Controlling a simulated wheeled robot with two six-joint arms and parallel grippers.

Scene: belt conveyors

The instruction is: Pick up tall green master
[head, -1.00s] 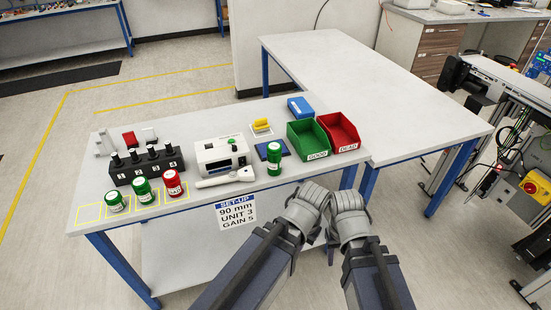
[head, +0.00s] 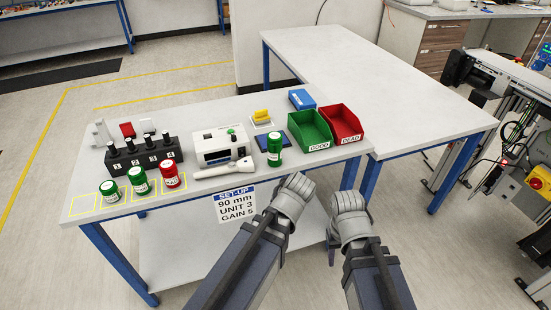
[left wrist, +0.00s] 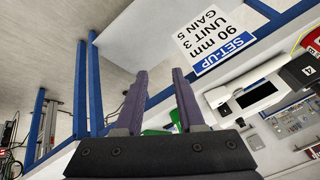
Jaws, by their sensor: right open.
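Green cans with white labels stand on the bench in the head view. A shorter one (head: 110,191) and a taller one (head: 139,181) are in yellow squares at the front left, beside a red can (head: 171,175). Another tall green can (head: 275,149) stands by the blue pad, left of the green bin. My left gripper (head: 293,196) is in front of the bench edge, apart from every can. In the left wrist view its fingers (left wrist: 159,72) are spread and empty, with green partly hidden behind them. My right gripper (head: 349,215) is open and empty, right of the left one.
A green GOOD bin (head: 311,139) and a red DEAD bin (head: 343,131) stand at the right. A flashlight-like white tool (head: 222,172), a white instrument (head: 222,148) and a black numbered rack (head: 143,157) crowd the bench. A set-up sign (head: 235,204) hangs at the front edge.

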